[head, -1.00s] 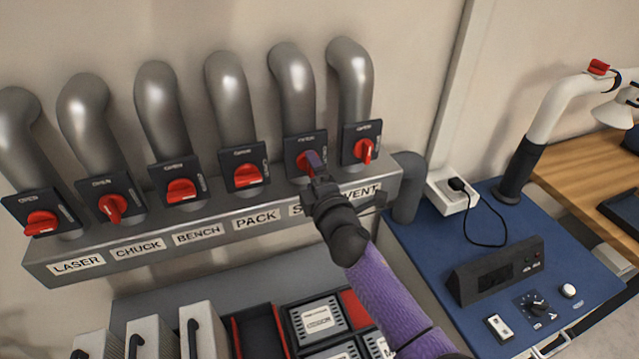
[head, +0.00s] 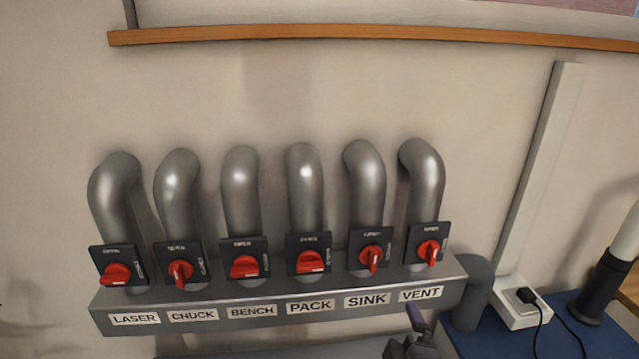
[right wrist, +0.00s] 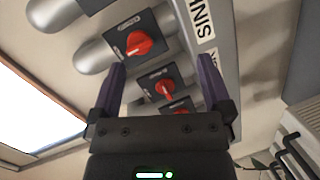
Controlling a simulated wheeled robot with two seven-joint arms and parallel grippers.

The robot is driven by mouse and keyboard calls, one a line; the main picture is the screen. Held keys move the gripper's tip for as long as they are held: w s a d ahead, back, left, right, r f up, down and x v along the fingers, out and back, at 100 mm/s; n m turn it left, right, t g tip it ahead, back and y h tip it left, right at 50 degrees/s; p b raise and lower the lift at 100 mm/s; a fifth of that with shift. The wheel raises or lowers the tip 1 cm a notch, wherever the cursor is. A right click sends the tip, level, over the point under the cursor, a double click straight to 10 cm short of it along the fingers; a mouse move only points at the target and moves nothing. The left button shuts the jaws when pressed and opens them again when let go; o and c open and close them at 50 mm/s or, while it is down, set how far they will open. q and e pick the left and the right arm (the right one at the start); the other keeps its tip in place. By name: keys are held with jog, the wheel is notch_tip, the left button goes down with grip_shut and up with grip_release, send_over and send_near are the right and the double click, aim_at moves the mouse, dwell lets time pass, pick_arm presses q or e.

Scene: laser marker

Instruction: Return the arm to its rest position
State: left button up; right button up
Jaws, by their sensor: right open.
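My right gripper (head: 414,325) is at the bottom of the head view, just below the VENT label and clear of the knobs. In the right wrist view its two purple fingers (right wrist: 160,90) stand wide apart with nothing between them. Red knobs sit on black plates along a grey manifold (head: 270,308). The SINK knob (head: 371,257) and the VENT knob (head: 429,252) are turned near upright, as is the CHUCK knob (head: 180,272). The LASER knob (head: 115,273), BENCH knob (head: 245,266) and PACK knob (head: 310,262) lie more sideways. My left gripper is not in view.
Grey bent pipes (head: 240,185) rise behind the knobs. A blue bench (head: 565,335) with a white socket box (head: 520,303) and a black cable stands at the lower right. The wall above the pipes is bare up to a wooden ledge (head: 380,34).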

jog(key=s+a+f+m+g+y, duration=0.1)
jog(key=s+f+m+g, duration=0.25)
jog(key=s, duration=0.35)
jog(key=s+f+m+g, duration=0.2)
jog(key=s+m+g, duration=0.25)
jog(key=s, duration=0.35)
jog(key=s+a+f+m+g+y, duration=0.1)
jog(key=s+f+m+g, duration=0.3)
jog(key=s, duration=0.3)
notch_tip(320, 180, down, 23)
jog(key=s+g+b, duration=0.2)
jog(key=b, duration=0.5)
pick_arm(q)
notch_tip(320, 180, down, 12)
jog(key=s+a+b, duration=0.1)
jog(key=b, duration=0.4)
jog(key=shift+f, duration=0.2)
pick_arm(e)
jog(key=s+d+f+n+g, duration=0.1)
jog(key=s+d+f, duration=0.2)
jog(key=s+f, duration=1.1)
notch_tip(320, 180, down, 2)
jog(key=shift+f+h, duration=0.15)
jog(key=shift+h, duration=0.15)
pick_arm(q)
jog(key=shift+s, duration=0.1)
pick_arm(e)
jog(key=shift+d, duration=0.1)
